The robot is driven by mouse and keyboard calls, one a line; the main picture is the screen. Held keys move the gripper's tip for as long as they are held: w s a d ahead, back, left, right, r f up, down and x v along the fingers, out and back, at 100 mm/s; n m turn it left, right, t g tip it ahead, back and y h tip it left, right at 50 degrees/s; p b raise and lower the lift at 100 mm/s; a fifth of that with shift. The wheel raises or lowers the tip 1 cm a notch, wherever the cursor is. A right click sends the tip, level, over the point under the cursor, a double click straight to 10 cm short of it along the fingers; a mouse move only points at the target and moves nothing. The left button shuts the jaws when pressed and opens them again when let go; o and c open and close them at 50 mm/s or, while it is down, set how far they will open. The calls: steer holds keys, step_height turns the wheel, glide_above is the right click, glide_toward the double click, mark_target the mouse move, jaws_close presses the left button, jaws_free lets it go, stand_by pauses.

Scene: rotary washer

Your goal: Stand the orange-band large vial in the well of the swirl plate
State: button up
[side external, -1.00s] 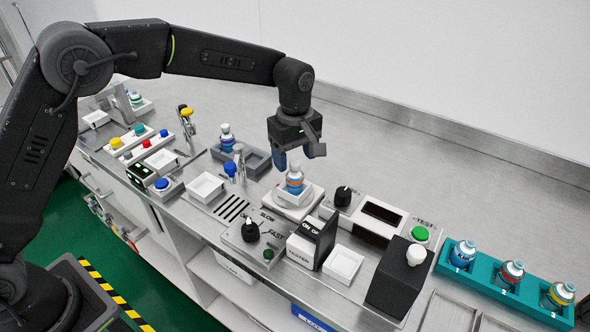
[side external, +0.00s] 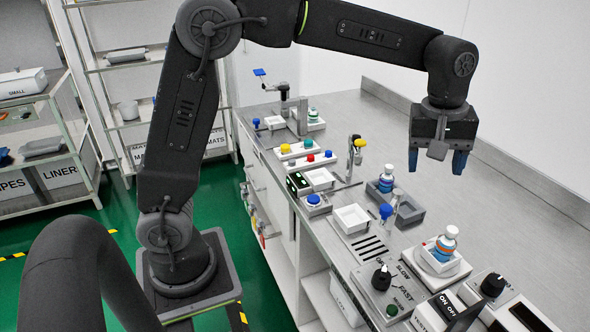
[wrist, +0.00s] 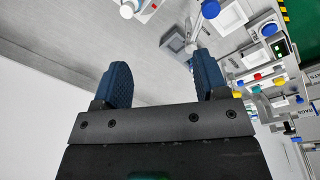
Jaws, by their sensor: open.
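The orange-band large vial (side external: 445,242) stands upright, as far as I can see, in the white square holder of the swirl plate (side external: 425,266) in the side external view. How deep its base sits in the well is hidden by the holder's wall. My gripper (side external: 436,171) is open and empty, above and behind the vial and clear of it. In the wrist view my blue fingers (wrist: 163,78) are spread with nothing between them. The vial (wrist: 128,8) and the plate (wrist: 148,9) show only partly at that view's top edge.
A blue-topped post (side external: 386,211) and a white tray (side external: 352,217) are nearby. A control panel (side external: 387,292) lies in front. The bench behind the plate is clear.

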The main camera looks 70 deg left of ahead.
steer(key=s+a+r+m+t, duration=0.1)
steer(key=s+a+r+m, duration=0.15)
steer(key=s, duration=0.45)
steer(key=s+a+r+m+t, duration=0.1)
steer(key=s+a+m, duration=0.2)
steer(key=s, duration=0.4)
steer(key=s+a+f+m+t, duration=0.2)
steer(key=s+a+f+m, duration=0.1)
steer(key=s, duration=0.6)
steer(key=shift+s+f+m, duration=0.35)
steer(key=shift+f+m, duration=0.4)
steer(key=shift+m, duration=0.1)
steer(key=shift+w+d, duration=0.1)
steer(key=shift+w, duration=0.05)
steer(key=shift+c, duration=0.3)
